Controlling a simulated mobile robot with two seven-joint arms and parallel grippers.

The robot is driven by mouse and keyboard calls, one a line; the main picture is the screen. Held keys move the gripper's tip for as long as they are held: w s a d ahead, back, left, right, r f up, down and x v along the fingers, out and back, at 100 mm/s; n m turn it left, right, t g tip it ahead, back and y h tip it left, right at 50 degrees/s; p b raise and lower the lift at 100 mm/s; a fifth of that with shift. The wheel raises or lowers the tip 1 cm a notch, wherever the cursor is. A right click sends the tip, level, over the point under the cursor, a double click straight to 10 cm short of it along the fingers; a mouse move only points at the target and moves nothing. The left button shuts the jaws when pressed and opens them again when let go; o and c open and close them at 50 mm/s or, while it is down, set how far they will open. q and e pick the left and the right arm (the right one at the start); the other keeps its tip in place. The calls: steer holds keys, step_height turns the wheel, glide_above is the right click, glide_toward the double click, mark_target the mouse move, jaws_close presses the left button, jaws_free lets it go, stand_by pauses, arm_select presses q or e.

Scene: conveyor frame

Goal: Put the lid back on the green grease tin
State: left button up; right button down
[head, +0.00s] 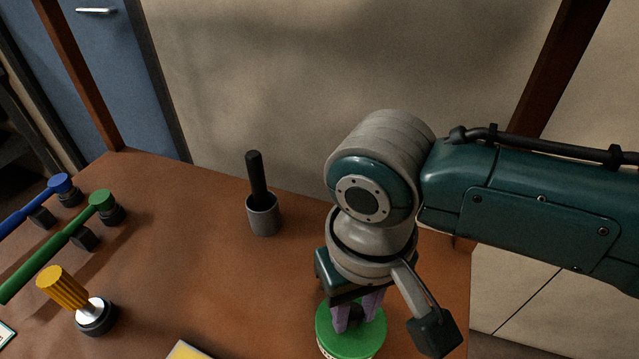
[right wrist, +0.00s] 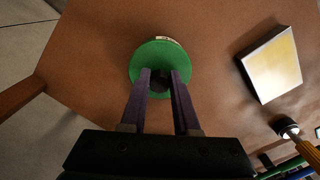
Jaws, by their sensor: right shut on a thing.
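The green lid (head: 345,343) is a round disc with a dark knob at its middle. My right gripper (head: 357,318) points down at it and is shut on the knob; the fingers sit either side of the knob in the right wrist view (right wrist: 160,80). The lid also shows there (right wrist: 145,58). A pale strip of the grease tin (right wrist: 169,40) shows past the lid's far edge. The lid hides most of the tin, and I cannot tell whether it is seated or just above the rim. My left gripper is in neither view.
A grey cup with a black handle (head: 263,217) stands behind and left. A yellow-handled tool (head: 65,290), green (head: 60,250) and blue (head: 30,205) tools lie left. A yellow-topped block (right wrist: 275,66) is nearby. The brown table (head: 190,225) is clear at centre left.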

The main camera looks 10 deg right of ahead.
steer(key=shift+c, duration=0.5)
jaws_free()
step_height(320, 180, up, 7)
steer(key=p, duration=0.8)
stand_by(0.5)
steer(key=shift+c, duration=0.3)
steer(key=c, duration=0.8)
jaws_close()
